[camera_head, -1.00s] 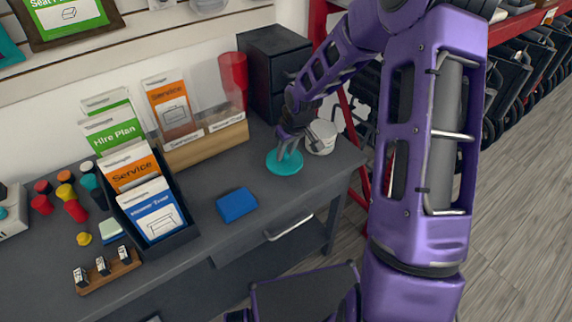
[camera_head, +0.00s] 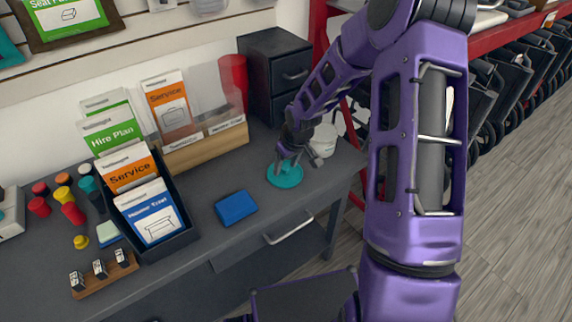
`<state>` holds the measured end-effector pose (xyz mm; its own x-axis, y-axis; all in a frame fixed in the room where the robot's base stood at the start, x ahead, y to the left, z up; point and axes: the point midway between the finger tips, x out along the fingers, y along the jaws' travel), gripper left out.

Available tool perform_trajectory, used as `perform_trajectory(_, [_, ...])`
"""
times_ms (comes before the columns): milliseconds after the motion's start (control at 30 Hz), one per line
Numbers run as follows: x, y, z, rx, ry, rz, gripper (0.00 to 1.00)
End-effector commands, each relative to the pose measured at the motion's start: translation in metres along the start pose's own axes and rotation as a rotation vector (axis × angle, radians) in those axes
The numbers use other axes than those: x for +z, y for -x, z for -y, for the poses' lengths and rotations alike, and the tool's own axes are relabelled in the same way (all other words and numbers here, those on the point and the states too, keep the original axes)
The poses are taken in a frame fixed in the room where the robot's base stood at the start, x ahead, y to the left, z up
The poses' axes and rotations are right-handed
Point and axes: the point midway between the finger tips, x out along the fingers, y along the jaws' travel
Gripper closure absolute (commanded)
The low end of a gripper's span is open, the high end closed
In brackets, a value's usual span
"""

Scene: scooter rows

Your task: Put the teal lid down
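The teal lid (camera_head: 285,175) is a round disc at the right end of the dark grey counter (camera_head: 262,238). It lies flat, on the counter or just above it; I cannot tell whether it touches. My gripper (camera_head: 288,162) points down over the lid's middle and appears shut on it. The fingers hide the lid's centre. A white tub (camera_head: 324,140) stands just behind and to the right of my gripper.
A blue block (camera_head: 236,208) lies left of the lid. Black drawers (camera_head: 262,75) and a wooden card holder (camera_head: 205,145) stand behind. A black leaflet rack (camera_head: 170,245) stands farther left. The counter's front edge is close to the lid.

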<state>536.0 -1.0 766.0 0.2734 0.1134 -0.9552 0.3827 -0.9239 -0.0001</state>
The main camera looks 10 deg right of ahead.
Motion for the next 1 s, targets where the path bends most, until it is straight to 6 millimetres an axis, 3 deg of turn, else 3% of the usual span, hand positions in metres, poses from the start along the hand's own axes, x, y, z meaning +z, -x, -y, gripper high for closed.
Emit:
perform_trajectory(233, [0.000, 0.001, 0.000, 0.000, 0.000, 0.000, 0.40])
perform_trajectory(367, [-0.002, 0.012, -0.001, 0.001, -0.001, -0.001, 0.40])
perform_trajectory(800, [-0.002, 0.102, -0.001, 0.002, -0.002, -0.001, 0.40])
perform_trajectory(1000, [-0.001, 0.121, -0.001, 0.001, -0.001, 0.000, 0.40])
